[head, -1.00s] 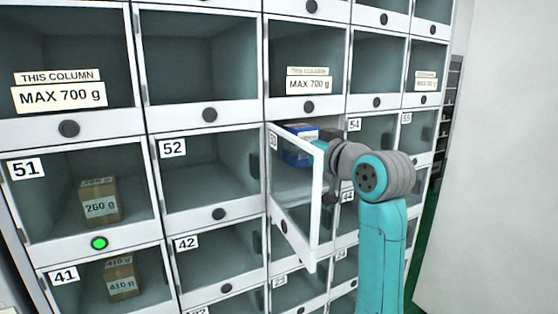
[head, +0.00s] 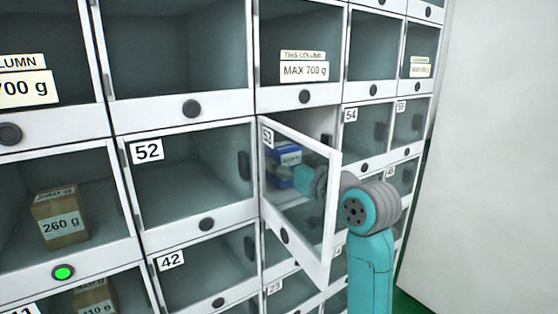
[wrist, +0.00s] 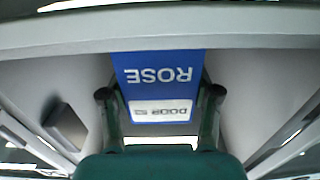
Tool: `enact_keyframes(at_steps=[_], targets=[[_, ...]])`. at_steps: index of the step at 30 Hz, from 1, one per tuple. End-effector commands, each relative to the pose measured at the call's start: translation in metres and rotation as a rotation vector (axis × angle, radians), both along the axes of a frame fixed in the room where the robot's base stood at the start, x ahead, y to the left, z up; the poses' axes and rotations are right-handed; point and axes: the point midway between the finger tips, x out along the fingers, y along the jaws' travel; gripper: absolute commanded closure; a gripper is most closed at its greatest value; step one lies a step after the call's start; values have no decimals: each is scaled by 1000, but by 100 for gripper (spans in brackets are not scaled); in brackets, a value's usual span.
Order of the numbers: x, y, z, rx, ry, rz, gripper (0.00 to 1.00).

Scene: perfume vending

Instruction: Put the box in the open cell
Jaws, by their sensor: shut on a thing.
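A blue box (head: 287,155) with a white label is inside the open cell 53, seen through the clear door (head: 298,200) that swings outward. In the wrist view the same box (wrist: 160,72) reads ROSE upside down, with a smaller white label. My gripper (wrist: 160,97) is shut on it, one finger on each side. In the head view my gripper (head: 303,178) shows only through the door's pane, and its fingertips are hard to see. Whether the box touches the cell floor cannot be told.
The door's free edge stands close beside my wrist. Cell 52 (head: 185,180) to the left looks empty and closed. A 260 g carton (head: 60,220) stands in a cell further left, above a green-lit button. A dark block (wrist: 66,127) juts from the cell's side wall.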

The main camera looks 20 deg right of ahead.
Motion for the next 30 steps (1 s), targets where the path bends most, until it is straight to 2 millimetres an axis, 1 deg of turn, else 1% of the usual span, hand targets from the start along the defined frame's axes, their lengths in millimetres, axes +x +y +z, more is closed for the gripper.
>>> enact_keyframes(at_steps=[3,13,14,15,16,17,28,30], targets=[[-4,-2,-2,-1,-1,0,77],[-3,-1,-5,0,0,0,77],[-3,-1,-5,0,0,0,33],[-3,-1,-5,0,0,0,23],[-3,-1,-5,0,0,0,16],[-3,-1,-5,0,0,0,13],[-3,-1,-2,-1,0,0,13],[-8,-3,-3,-1,1,-1,13]])
